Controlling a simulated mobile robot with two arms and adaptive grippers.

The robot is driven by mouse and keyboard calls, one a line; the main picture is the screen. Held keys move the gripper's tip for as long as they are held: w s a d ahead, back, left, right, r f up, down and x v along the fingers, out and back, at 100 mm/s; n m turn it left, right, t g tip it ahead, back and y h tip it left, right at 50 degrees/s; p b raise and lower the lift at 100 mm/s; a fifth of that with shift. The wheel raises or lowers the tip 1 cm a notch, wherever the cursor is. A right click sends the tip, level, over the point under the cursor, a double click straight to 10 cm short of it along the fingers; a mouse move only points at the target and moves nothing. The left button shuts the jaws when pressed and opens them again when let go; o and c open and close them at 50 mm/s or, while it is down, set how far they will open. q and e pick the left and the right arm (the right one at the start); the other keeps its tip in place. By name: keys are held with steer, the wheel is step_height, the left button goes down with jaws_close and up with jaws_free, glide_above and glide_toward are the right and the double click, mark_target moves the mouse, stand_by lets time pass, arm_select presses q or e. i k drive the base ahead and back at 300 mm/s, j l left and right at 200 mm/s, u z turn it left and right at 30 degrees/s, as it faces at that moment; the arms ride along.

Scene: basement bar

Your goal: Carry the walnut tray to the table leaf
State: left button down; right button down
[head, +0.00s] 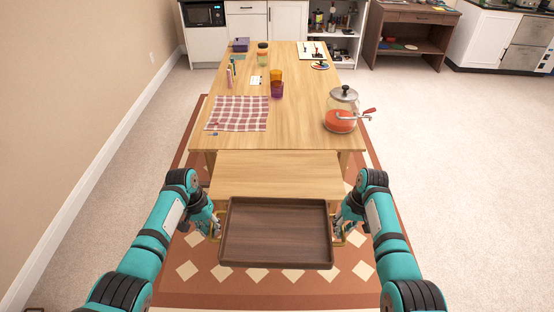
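The walnut tray (276,240), dark brown, rectangular and empty, is level in front of me at the bottom middle of the head view. It has a brass handle at each short side. My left gripper (215,226) is at the left handle and my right gripper (340,228) is at the right handle. Both look shut on the handles, though the fingertips are small and partly hidden. The table leaf (275,168), a bare light wood panel, lies just beyond the tray at the table's near end. The tray's far rim hides part of the leaf's near edge.
A patterned rug (190,270) lies below. Carpet is clear on both sides.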

mark_target(277, 172)
steer(key=i, duration=1.05)
